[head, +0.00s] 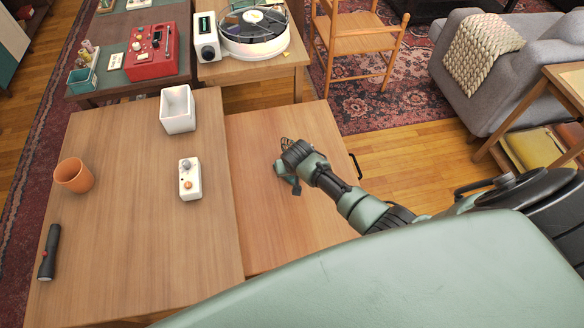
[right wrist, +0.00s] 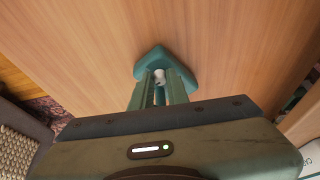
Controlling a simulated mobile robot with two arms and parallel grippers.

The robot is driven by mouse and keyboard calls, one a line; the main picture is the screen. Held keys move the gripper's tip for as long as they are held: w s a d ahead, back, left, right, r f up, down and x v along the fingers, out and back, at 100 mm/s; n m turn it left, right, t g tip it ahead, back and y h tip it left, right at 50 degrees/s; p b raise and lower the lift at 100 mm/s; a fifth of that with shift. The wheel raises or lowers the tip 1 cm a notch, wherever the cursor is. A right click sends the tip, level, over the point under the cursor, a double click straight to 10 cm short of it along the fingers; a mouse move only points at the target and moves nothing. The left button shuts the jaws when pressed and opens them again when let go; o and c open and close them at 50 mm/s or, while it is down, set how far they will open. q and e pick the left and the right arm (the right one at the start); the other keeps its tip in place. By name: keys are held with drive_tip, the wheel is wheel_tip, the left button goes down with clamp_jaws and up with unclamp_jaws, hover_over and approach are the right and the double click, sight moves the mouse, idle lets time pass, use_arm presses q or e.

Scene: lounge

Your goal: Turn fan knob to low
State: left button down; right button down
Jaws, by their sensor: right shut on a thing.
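A small teal fan (head: 284,171) stands on the right-hand wooden surface. Its dark wire cage (head: 287,144) shows only in part behind my right gripper in the head view. In the right wrist view, the fan's teal base (right wrist: 153,60) lies just ahead of the fingertips. A small pale knob (right wrist: 159,75) sits between the two teal fingers. My right gripper (right wrist: 160,82) is shut on this knob; it also shows from above in the head view (head: 292,168). The knob's setting cannot be read. My left gripper is not in view.
On the left tabletop (head: 120,230) are an orange cup (head: 74,175), a black flashlight (head: 49,252), a white open box (head: 177,108) and a white device with knobs (head: 189,181). A turntable (head: 252,30) and red device (head: 152,50) stand behind. The surface around the fan is clear.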

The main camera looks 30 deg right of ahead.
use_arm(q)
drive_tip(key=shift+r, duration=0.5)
use_arm(e)
drive_tip(key=shift+n, duration=0.6)
drive_tip(key=c, duration=1.4)
unclamp_jaws()
drive_tip(key=shift+o, duration=0.2)
use_arm(q)
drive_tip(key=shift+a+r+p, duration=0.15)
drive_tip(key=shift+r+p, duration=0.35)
drive_tip(key=shift+p, duration=0.2)
use_arm(e)
drive_tip(key=v, duration=0.7)
drive_tip(key=shift+s+d+r, duration=0.15)
drive_tip(key=shift+s+r, duration=0.05)
drive_tip(key=shift+r, duration=0.1)
